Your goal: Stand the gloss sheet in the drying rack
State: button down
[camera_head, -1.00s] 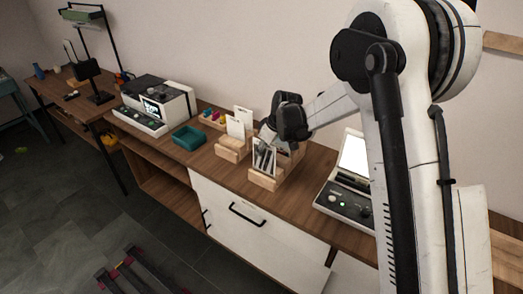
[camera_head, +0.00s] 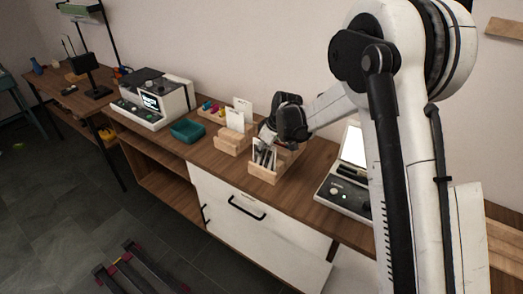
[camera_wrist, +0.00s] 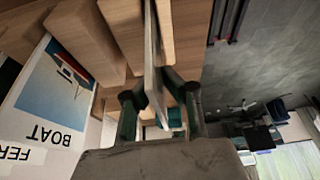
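My gripper (camera_wrist: 158,92) has its fingers on both sides of a thin pale sheet, seen edge-on, and looks shut on it. I take this to be the gloss sheet (camera_wrist: 152,50); its printed face is mostly hidden from the wrist camera. In the head view my gripper (camera_head: 267,137) is over the front wooden rack (camera_head: 264,175), which I take as the drying rack. The sheet (camera_head: 263,157) shows there as a small dark and light patch just above the rack's front. Wooden blocks (camera_wrist: 100,35) lie close beside the sheet in the wrist view; whether it touches the slot bottom is hidden.
A boat print (camera_wrist: 55,85) stands left in the wrist view. In the head view, a second wooden rack (camera_head: 232,143) holds white cards (camera_head: 236,118). A teal tray (camera_head: 187,131) and a printer-like machine (camera_head: 153,100) are left; a screened device (camera_head: 345,190) is right.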

jog(key=shift+f, duration=0.1)
jog(key=c, duration=1.8)
grip_release()
jog(key=shift+c, duration=0.2)
jog(key=shift+r+p, duration=1.8)
jog(key=shift+r, duration=2.7)
